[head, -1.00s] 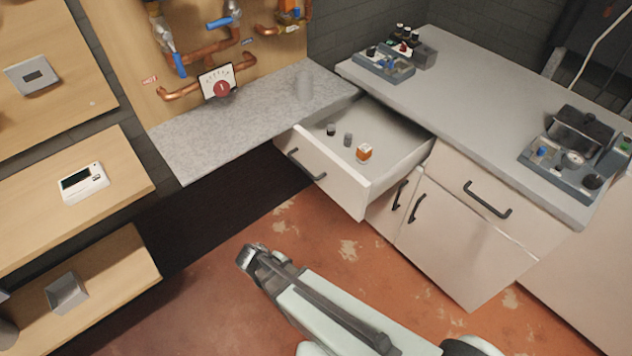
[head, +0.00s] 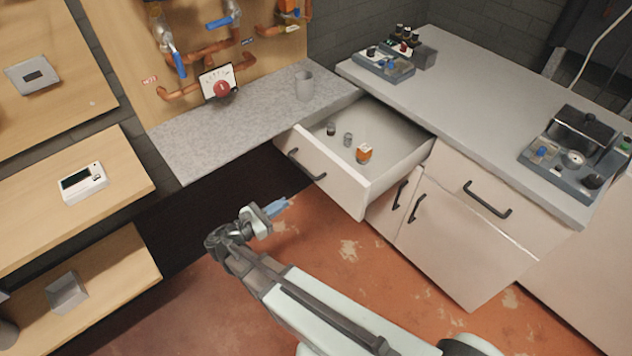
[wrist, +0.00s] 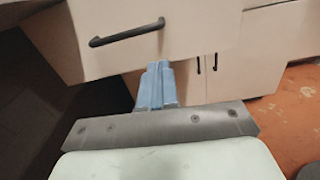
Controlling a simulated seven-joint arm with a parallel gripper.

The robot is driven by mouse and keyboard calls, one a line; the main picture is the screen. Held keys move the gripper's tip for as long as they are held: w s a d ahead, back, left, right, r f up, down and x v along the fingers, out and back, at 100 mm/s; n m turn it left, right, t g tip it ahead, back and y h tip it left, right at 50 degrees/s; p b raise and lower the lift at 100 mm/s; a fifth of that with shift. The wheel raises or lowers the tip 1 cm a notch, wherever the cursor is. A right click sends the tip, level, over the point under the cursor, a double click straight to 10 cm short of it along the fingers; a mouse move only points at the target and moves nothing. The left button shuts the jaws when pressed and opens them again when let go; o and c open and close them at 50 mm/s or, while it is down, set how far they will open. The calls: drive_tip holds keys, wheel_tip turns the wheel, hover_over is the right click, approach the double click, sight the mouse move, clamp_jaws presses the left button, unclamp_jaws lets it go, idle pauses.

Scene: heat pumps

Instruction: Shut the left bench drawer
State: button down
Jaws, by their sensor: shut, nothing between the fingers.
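The left bench drawer (head: 330,178) is pulled well out from under the bench top in the head view. Its front with a dark bar handle (head: 306,165) faces the lower left. Inside lie two small grey cylinders and an orange and white box (head: 364,153). My gripper (head: 278,207) is shut and empty, with blue fingers, below and in front of the drawer front, apart from it. In the wrist view the shut fingers (wrist: 157,82) point toward the drawer front (wrist: 150,35), just below its handle (wrist: 127,34); whether they touch cannot be told there.
The right drawer (head: 490,200) is closed, with cupboard doors (head: 455,240) below. The bench top (head: 470,110) bears devices at its back and right. A grey shelf (head: 240,125) with a cup stands left of the drawer. The floor before the cabinet is clear.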

sight(361, 152)
drive_tip(key=shift+d+n, duration=0.1)
drive_tip(key=shift+n, duration=0.3)
drive_tip(key=x, duration=1.4)
drive_tip(key=shift+f, duration=0.1)
drive_tip(key=x, duration=3.1)
drive_tip(key=shift+w+f, duration=0.1)
drive_tip(key=shift+f, duration=0.1)
drive_tip(key=shift+x, duration=0.75)
drive_tip(key=shift+w+d+r, duration=0.1)
drive_tip(key=shift+w+r, duration=0.05)
drive_tip(key=shift+w, duration=0.05)
drive_tip(key=v, duration=1.5)
drive_tip(key=shift+s, duration=0.1)
